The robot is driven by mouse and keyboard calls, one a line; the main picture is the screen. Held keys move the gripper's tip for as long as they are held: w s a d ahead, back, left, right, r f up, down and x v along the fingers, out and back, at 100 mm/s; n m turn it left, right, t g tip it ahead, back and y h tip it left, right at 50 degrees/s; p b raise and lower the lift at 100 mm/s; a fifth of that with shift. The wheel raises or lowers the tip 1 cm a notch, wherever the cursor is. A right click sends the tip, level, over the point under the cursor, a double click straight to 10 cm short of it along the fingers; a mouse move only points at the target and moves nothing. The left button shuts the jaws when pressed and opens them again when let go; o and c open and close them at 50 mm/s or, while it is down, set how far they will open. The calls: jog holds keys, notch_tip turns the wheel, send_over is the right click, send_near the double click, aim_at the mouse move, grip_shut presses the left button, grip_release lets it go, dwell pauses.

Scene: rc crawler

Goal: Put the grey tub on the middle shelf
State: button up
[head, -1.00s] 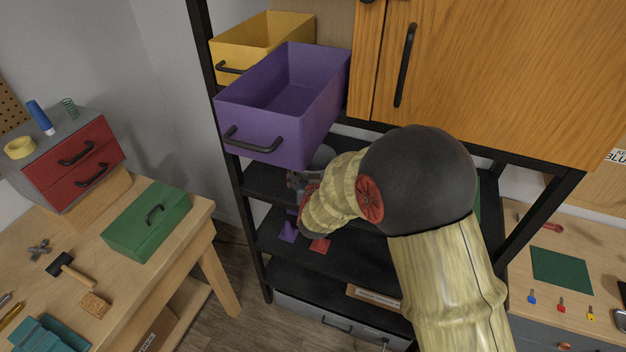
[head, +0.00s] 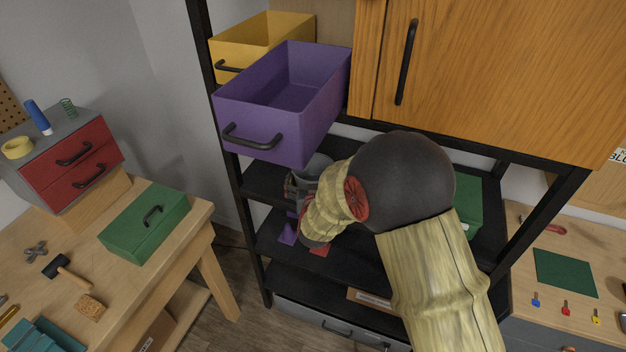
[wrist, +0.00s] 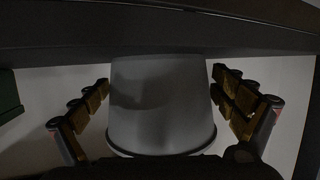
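The grey tub (head: 318,165) shows partly behind my gripper in the head view, below the purple bin. In the wrist view the tub (wrist: 160,105) fills the middle, its wide rim low in the picture and its narrow end against a dark shelf board (wrist: 240,38). The wrist picture seems upside down, so the tub looks upright on the black shelf (head: 262,182). My gripper (wrist: 161,80) has one finger on each side of the tub, with narrow gaps that look clear. Its fingers are mostly hidden in the head view.
The purple bin (head: 262,118) juts out above my gripper, beside a yellow bin (head: 262,42). A green box (head: 467,205) stands right of my arm. A purple item (head: 288,233) and a red item (head: 320,249) lie on a lower shelf. A wooden cabinet (head: 490,80) overhangs.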

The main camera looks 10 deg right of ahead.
dwell(0.3)
jog(key=shift+r, duration=0.15)
jog(key=shift+s+a+r, duration=0.1)
jog(key=shift+s+r, duration=0.1)
jog(key=shift+s, duration=0.1)
jog(key=s+a+r+n+g+y+p, duration=0.1)
jog(key=s+a+r+g+y, duration=0.15)
jog(key=s+r, duration=0.55)
jog(key=s+a+r+n+g+y+p, duration=0.1)
jog(key=s+a+r+y+p, duration=0.15)
jog(key=s+r, duration=0.55)
jog(key=s+d+r+g+h, duration=0.1)
jog(key=s+d+g, duration=0.1)
jog(key=s, duration=1)
jog(key=s+d+r+g+b, duration=0.1)
jog(key=s+d+g, duration=0.2)
jog(key=s, duration=0.9)
jog(key=shift+d+r+n+h, duration=0.2)
jog(key=shift+r+n+h, duration=0.1)
jog(key=shift+h, duration=0.1)
